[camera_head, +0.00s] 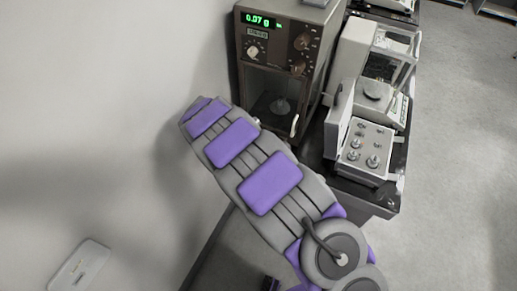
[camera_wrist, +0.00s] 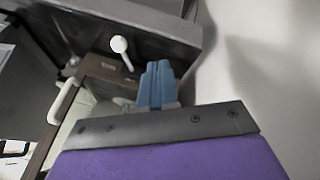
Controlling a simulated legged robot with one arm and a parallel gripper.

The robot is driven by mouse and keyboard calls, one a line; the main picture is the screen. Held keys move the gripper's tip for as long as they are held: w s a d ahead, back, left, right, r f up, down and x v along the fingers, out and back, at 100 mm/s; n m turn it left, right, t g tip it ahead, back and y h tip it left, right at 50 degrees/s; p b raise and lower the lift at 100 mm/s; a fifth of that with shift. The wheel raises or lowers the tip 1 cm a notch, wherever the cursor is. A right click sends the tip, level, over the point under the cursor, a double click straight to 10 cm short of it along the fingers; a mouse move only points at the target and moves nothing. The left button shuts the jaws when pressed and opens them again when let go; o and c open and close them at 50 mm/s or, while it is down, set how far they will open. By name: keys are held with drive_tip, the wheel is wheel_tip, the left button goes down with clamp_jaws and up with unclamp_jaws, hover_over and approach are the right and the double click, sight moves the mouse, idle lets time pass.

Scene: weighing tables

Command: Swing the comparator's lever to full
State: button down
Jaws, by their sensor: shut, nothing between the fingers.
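The comparator (camera_head: 283,35) is a brown-grey cabinet with a green display reading 0.07 g, knobs and a glass-fronted chamber. In the wrist view, a white round-ended lever (camera_wrist: 119,44) on a thin stem stands out by its brown panel (camera_wrist: 100,68). My gripper (camera_wrist: 158,66) has its blue fingers together and empty, just right of the lever in the picture. A gap shows between them there; I cannot judge the depth. In the head view, my arm hides the gripper.
A white curved handle (camera_wrist: 65,100) is left of my fingers; it also shows in the head view (camera_head: 294,125). A weight box (camera_head: 365,148) and a balance (camera_head: 374,92) stand to the right on the dark table (camera_head: 378,200). A pale wall is close on the left.

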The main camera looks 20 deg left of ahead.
drive_tip(key=w+d+f+b, duration=0.2)
drive_tip(key=w+d+f, duration=0.5)
drive_tip(key=f, duration=0.1)
drive_tip(key=shift+t+h, duration=0.3)
drive_tip(key=shift+h, duration=0.1)
drive_tip(key=shift+w, duration=0.1)
drive_tip(key=shift+w+d+n+y, duration=0.2)
drive_tip(key=shift+d+n+y, duration=0.5)
drive_tip(key=shift+d+n, duration=0.9)
drive_tip(key=shift+a, duration=0.15)
drive_tip(key=shift+a, duration=0.1)
